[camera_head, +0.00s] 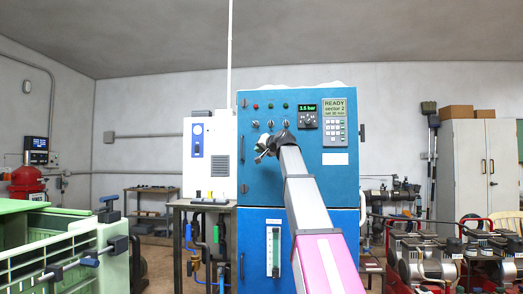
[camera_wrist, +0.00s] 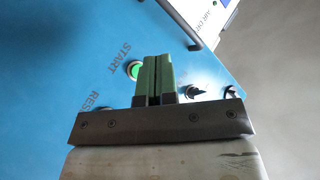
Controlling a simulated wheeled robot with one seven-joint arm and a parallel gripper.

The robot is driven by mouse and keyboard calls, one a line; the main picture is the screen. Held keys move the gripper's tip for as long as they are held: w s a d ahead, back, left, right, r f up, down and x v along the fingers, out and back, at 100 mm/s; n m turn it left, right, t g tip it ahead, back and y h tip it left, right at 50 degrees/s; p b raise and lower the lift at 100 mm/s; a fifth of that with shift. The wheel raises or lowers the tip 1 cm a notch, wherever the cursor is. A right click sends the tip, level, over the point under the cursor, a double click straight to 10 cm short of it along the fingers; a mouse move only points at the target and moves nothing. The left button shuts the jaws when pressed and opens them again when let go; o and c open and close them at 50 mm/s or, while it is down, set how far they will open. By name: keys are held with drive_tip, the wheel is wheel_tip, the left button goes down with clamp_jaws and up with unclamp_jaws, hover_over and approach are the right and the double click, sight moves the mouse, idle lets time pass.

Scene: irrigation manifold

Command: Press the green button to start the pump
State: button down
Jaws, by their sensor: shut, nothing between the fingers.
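The green button (camera_wrist: 133,69) shows in the wrist view as a round green disc in a pale ring, beside the word START on the blue panel. My gripper (camera_wrist: 157,58) has its two green fingers shut together with nothing between them. In the wrist view the fingertips lie just right of the button and cover its right edge. I cannot tell whether they touch the panel. In the head view my gripper (camera_head: 261,153) is in front of the blue cabinet (camera_head: 262,185), below the small controls. I cannot tell there which control is the green button.
A black selector knob (camera_wrist: 196,92) sits right of my fingers in the wrist view. The cabinet also carries a pressure display (camera_head: 306,107) and a keypad panel (camera_head: 335,122) reading READY. A green crate (camera_head: 60,250) stands at left and compressors (camera_head: 430,258) stand at right.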

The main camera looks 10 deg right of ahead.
drive_tip(key=shift+w+d, duration=0.25)
drive_tip(key=shift+w, duration=0.6)
drive_tip(key=shift+w+d, duration=0.3)
drive_tip(key=shift+w, duration=0.5)
drive_tip(key=shift+w+d, duration=0.25)
drive_tip(key=shift+w, duration=0.6)
drive_tip(key=shift+w, duration=0.15)
drive_tip(key=shift+w+d, duration=0.15)
drive_tip(key=shift+w, duration=0.1)
drive_tip(key=shift+w+d, duration=0.1)
drive_tip(key=shift+w, duration=0.3)
idle(0.7)
drive_tip(key=shift+s, duration=0.1)
idle(0.3)
drive_tip(key=shift+s+a, duration=0.25)
drive_tip(key=shift+s, duration=0.45)
drive_tip(key=shift+s, duration=0.15)
drive_tip(key=s, duration=0.1)
drive_tip(key=s+a, duration=0.1)
drive_tip(key=s, duration=0.2)
drive_tip(key=shift+s+a, duration=0.25)
